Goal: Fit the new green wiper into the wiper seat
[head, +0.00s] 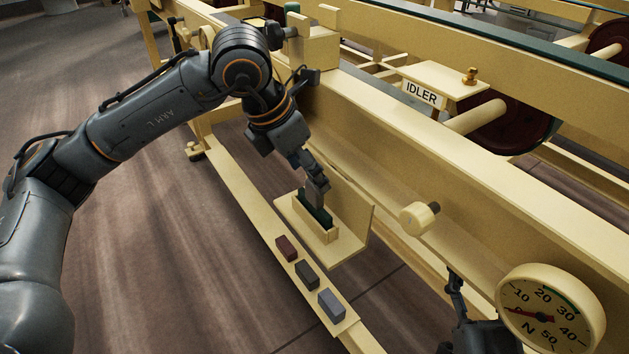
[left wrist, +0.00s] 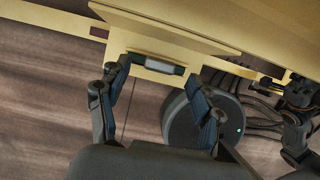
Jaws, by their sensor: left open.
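A dark green wiper (head: 313,210) sits upright in a cream slotted holder (head: 318,231), which looks like the wiper seat, on an L-shaped cream ledge. How deep it sits is hard to tell. My left gripper (head: 317,190) is just above the wiper's far upper end and partly covers it. In the left wrist view the fingers of my left gripper (left wrist: 160,92) are spread, with nothing held between them. The holder (left wrist: 149,68) shows beyond them with a pale, green-edged strip in it. My right gripper (head: 456,288) shows only partly at the bottom; its jaws are unclear.
A maroon block (head: 286,248), a dark grey block (head: 307,274) and a blue-grey block (head: 331,303) lie on the cream rail in front. A round knob (head: 418,217) and a dial gauge (head: 550,308) stand to the right. A long cream beam runs behind the ledge.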

